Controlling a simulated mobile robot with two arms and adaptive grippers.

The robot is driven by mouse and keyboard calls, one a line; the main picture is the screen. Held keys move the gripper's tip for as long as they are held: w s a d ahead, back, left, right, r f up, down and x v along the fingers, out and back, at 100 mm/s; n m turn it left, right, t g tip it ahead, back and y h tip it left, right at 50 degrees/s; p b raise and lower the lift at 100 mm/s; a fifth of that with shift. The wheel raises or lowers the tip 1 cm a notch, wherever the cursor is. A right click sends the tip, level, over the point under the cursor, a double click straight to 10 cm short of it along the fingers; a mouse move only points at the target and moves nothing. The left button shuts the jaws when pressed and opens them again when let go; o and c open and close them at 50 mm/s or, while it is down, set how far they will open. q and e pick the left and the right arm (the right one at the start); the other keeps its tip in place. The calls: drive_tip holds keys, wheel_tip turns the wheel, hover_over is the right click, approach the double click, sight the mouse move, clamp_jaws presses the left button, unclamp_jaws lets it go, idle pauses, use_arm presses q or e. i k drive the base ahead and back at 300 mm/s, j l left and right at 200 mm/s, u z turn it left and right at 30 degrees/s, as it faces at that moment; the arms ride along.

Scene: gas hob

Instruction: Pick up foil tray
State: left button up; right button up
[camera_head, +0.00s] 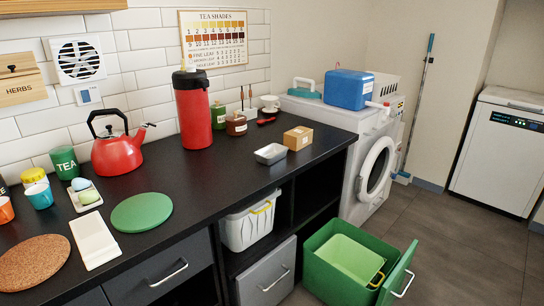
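The foil tray (270,154) is a small, shallow silver-grey rectangular dish. It sits upright on the black countertop (225,172), near the front edge. A small brown cardboard box (297,138) stands just behind it to the right. The inside of the tray looks empty. Neither of my grippers shows in the head view.
A red flask (192,115) and red kettle (117,150) stand toward the back. A green round mat (141,212) and white board (94,239) lie at the left. Below, a green drawer (345,262) is pulled out. The counter left of the tray is clear.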

sight(267, 155)
drive_tip(key=i+l+z, duration=0.1)
drive_tip(key=i, duration=0.3)
drive_tip(key=i+l, duration=0.2)
drive_tip(key=i, duration=0.2)
drive_tip(key=i+l+z, duration=0.15)
drive_tip(key=i, duration=0.25)
